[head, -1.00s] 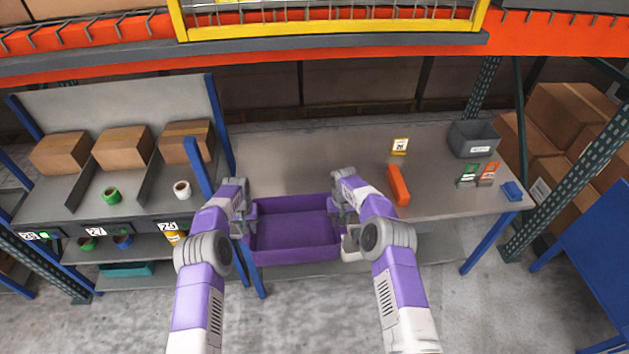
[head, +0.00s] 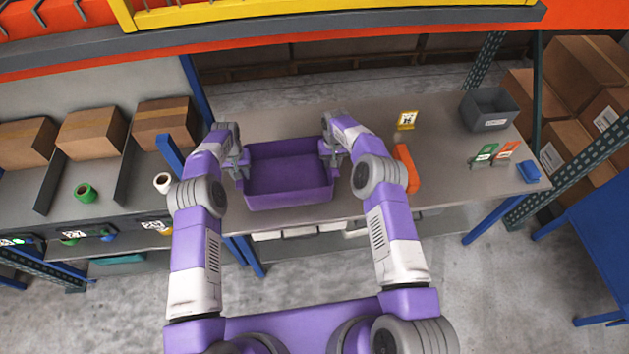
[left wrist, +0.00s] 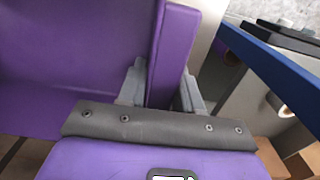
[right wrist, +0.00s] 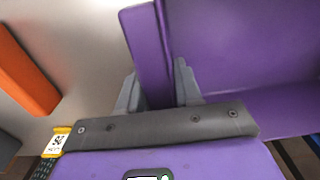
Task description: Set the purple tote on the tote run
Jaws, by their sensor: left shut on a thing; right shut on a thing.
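The purple tote (head: 288,203) is open and empty in the head view. It is level over the left part of the grey bench top (head: 370,130), and I cannot tell whether it touches the surface. My left gripper (head: 239,171) is shut on its left wall. In the left wrist view the wall (left wrist: 170,55) stands between the fingers (left wrist: 160,88). My right gripper (head: 330,158) is shut on its right wall. The right wrist view shows that wall (right wrist: 150,55) between the fingers (right wrist: 157,90). No label on the bench names the tote run.
An orange block (head: 406,168) lies right of my right arm, with a yellow sign (head: 406,120) behind it. A grey bin (head: 489,108), small green and orange cards (head: 497,152) and a blue item (head: 527,171) are farther right. Boxes in bays (head: 92,133) and a blue post (head: 195,88) stand left.

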